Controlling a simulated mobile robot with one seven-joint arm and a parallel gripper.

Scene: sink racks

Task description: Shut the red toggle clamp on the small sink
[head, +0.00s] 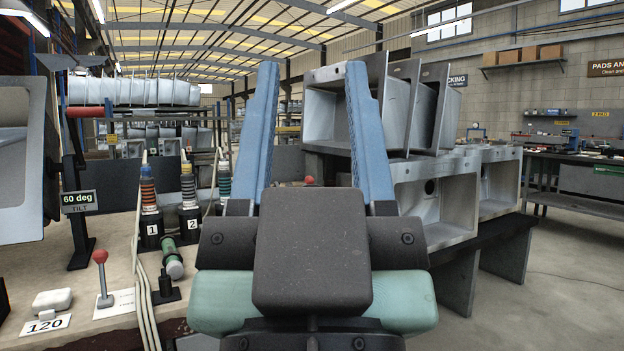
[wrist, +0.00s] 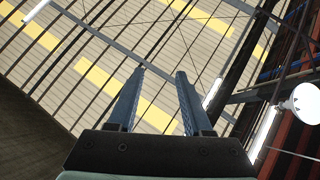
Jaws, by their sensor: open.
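My gripper (head: 311,68) is open and empty, its two blue fingers pointing up in the middle of the head view. In the wrist view my gripper (wrist: 160,71) has only the roof beyond its fingers. A grey sink (head: 22,160) stands tilted at the left edge of the head view, partly cut off. A red bar-shaped handle (head: 85,112) shows beside it on a dark upright; I cannot tell for certain whether it is the toggle clamp or whether it is shut. My gripper is well to the right of it, apart from it.
A bench (head: 105,325) at the left carries a red-knobbed lever (head: 100,257), a white block (head: 52,300), a "60 deg" tilt sign (head: 79,201) and numbered holders with hoses. Stacked sinks (head: 435,200) stand at the right on a dark stand. Open floor (head: 560,290) lies at the far right.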

